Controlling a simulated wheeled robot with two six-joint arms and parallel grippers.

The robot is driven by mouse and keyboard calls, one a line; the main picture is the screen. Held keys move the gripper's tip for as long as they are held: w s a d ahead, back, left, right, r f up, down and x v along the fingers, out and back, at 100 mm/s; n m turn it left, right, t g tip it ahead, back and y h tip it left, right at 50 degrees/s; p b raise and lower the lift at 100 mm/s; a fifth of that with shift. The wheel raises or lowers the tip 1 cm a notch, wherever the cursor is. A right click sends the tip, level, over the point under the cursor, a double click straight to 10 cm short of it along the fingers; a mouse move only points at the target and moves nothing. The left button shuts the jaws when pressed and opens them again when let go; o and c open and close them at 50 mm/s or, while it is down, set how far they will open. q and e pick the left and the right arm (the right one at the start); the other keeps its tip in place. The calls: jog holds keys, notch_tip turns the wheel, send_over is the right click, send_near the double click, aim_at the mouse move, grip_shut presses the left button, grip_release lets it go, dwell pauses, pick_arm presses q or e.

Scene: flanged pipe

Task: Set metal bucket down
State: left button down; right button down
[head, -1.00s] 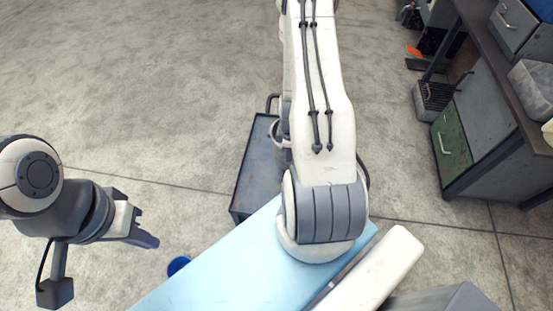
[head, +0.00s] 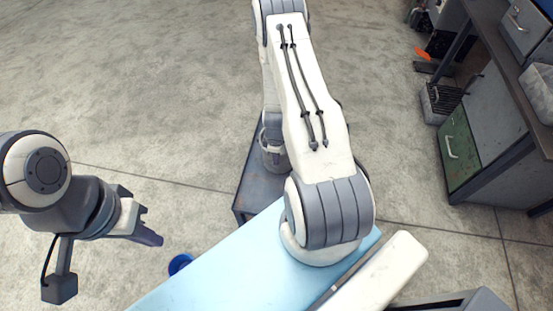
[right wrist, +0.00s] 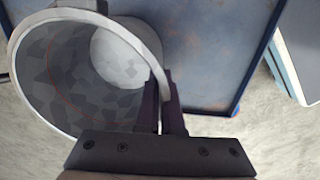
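The grey metal bucket (head: 272,152) shows in the head view, partly hidden behind my right arm, over the dark blue cart top (head: 257,185). In the right wrist view the bucket (right wrist: 75,75) is seen into from above, tilted in the picture, with the cart top (right wrist: 215,50) behind it. My right gripper (right wrist: 162,95) is shut on the bucket's rim. Whether the bucket's base touches the cart top cannot be told. My left gripper (head: 150,223) is empty, with its fingers apart, left of the cart and away from the bucket.
A light blue surface (head: 235,265) lies in front of the cart. A blue round object (head: 180,263) is on the floor beside it. A workbench with a green drawer (head: 460,150) stands at the right. Open concrete floor lies to the left and beyond.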

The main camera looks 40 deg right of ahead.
jog(key=shift+f, duration=0.15)
jog(key=c, duration=1.1)
grip_release()
